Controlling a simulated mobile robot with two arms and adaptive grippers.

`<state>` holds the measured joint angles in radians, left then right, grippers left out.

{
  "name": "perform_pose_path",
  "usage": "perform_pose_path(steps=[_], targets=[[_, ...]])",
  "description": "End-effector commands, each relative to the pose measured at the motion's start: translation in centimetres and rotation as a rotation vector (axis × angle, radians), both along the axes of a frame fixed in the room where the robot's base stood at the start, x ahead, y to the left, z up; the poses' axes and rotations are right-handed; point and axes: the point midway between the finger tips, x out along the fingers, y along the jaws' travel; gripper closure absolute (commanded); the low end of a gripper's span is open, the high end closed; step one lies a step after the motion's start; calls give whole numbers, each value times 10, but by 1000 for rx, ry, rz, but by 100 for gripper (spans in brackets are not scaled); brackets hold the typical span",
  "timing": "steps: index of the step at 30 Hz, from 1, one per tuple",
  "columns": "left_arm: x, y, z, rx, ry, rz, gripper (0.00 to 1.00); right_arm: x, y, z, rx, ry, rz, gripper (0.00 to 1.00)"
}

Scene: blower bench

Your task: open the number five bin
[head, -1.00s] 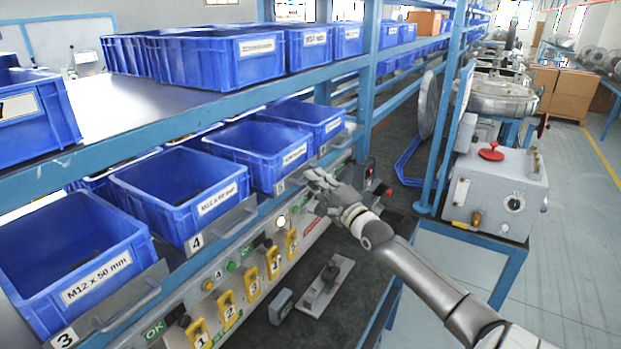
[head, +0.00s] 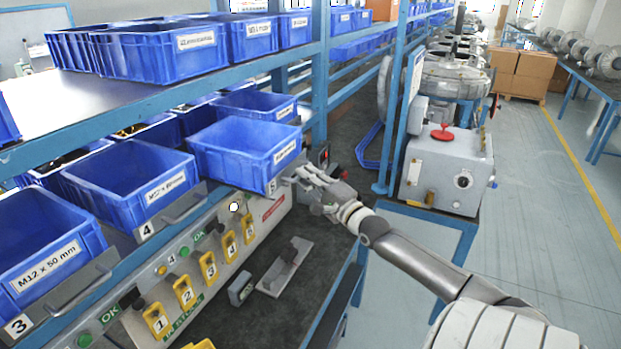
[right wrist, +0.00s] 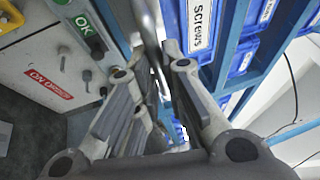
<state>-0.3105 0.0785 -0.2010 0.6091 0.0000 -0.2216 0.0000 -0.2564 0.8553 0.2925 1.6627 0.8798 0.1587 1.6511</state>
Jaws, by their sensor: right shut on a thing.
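The number five bin (head: 235,158) is a blue open-topped bin with a white label, on a tray with a "5" tag at its front. It juts out past the bin (head: 130,190) tagged 4. My right gripper (head: 299,179) is at the front right of the number five bin, shut on its tray handle. In the right wrist view the metal handle (right wrist: 152,30) runs between my two fingers (right wrist: 160,85); the fingers hide part of it. My left gripper is out of view.
A bin tagged 3 (head: 45,250) stands at the lower left. Below the bins is a panel with yellow numbered switches (head: 208,268). A grey box with a red knob (head: 445,170) stands right of my arm. Blue posts (head: 320,75) rise behind.

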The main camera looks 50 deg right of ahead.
Motion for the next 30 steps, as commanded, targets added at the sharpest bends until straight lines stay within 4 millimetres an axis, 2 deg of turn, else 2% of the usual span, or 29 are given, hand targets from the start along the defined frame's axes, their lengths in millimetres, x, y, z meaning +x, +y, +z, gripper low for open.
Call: perform_pose_path(steps=[1,2,6,10,15,22,30], targets=[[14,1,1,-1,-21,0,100,0,1,-3,0,7,1,100],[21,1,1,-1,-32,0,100,0,1,-3,0,8,1,86],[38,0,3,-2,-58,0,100,0,1,-3,0,7,1,68],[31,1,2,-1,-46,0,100,0,1,-2,-1,5,1,68],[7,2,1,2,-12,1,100,0,1,-2,-1,4,1,68],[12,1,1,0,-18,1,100,-12,2,-5,0,6,1,68],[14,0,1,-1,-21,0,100,-47,6,-13,1,8,1,68]])
